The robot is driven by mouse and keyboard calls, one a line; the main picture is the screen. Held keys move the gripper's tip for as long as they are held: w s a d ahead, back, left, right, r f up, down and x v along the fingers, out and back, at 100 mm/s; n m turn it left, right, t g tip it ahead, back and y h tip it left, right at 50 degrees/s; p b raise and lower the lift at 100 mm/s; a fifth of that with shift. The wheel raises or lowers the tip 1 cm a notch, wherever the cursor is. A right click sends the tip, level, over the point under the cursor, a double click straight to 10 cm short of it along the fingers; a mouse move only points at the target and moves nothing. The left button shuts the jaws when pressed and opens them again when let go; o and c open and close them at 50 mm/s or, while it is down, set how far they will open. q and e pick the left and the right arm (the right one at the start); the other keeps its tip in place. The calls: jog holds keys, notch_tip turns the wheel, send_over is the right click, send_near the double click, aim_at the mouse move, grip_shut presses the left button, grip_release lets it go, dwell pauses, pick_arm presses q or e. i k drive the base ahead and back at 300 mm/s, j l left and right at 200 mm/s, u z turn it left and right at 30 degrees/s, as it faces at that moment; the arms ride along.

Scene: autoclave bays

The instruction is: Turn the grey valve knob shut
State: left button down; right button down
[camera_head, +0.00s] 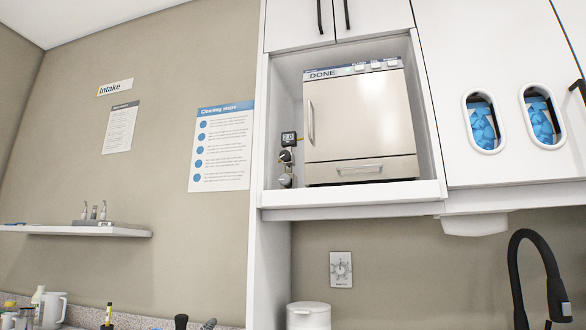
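A small grey knob (286,180) sits low in the left side of the autoclave bay, left of the steel autoclave (360,120). The knob's turn position is too small to tell. The autoclave door looks closed, and its top panel reads "DONE". Neither of my grippers is in view.
The bay has a white shelf edge (350,198) and side walls. A black faucet (535,270) rises at the lower right. A white canister (308,315) stands below the bay. A wall shelf (80,231) with small items is at the left.

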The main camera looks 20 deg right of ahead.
aim_at(284, 179)
jog(key=i+j+z, duration=0.1)
jog(key=z, duration=0.6)
jog(key=i+j+z, duration=0.15)
jog(key=j+z, duration=0.15)
jog(key=j, duration=0.15)
jog(key=i+j+z, duration=0.1)
jog(key=j+z, duration=0.25)
jog(key=j, duration=0.15)
jog(key=j+z, duration=0.3)
jog(key=j, duration=0.15)
jog(key=i+j, duration=0.05)
